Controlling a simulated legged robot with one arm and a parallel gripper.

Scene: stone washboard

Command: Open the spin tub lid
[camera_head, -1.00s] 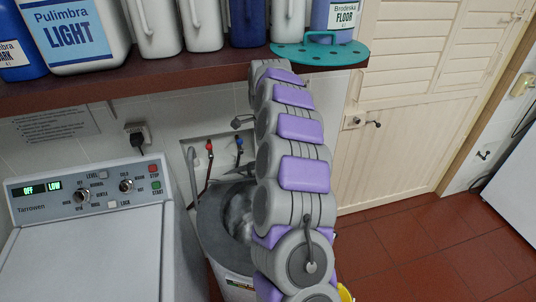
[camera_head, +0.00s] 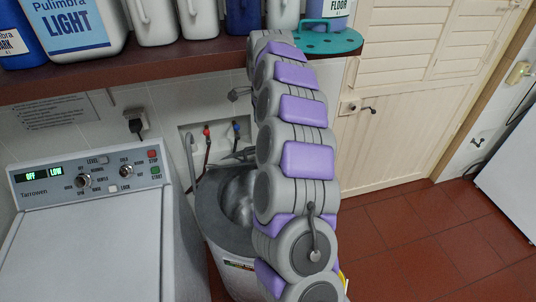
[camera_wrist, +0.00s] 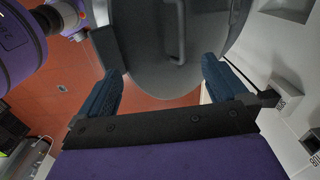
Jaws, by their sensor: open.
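The spin tub (camera_head: 212,215) is a round grey-rimmed tub with a white body, beside the washer; its shiny metal drum (camera_head: 240,197) shows through the mouth, partly behind my arm. In the wrist view, a dark grey rounded panel with a raised handle-like bar (camera_wrist: 178,40) fills the upper middle; it looks like the spin tub lid, with red floor beyond its lower edge. My gripper (camera_wrist: 162,82) is open, its two blue-padded fingers apart below and to either side of the panel, with nothing between them. In the head view, my arm hides the gripper.
A washer with a control panel (camera_head: 90,180) stands left. A brown shelf (camera_head: 160,68) above holds several bottles and a teal perforated disc with a handle (camera_head: 325,40). Hoses and taps (camera_head: 207,130) are on the wall behind the tub. Red floor (camera_head: 400,240) is clear at right.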

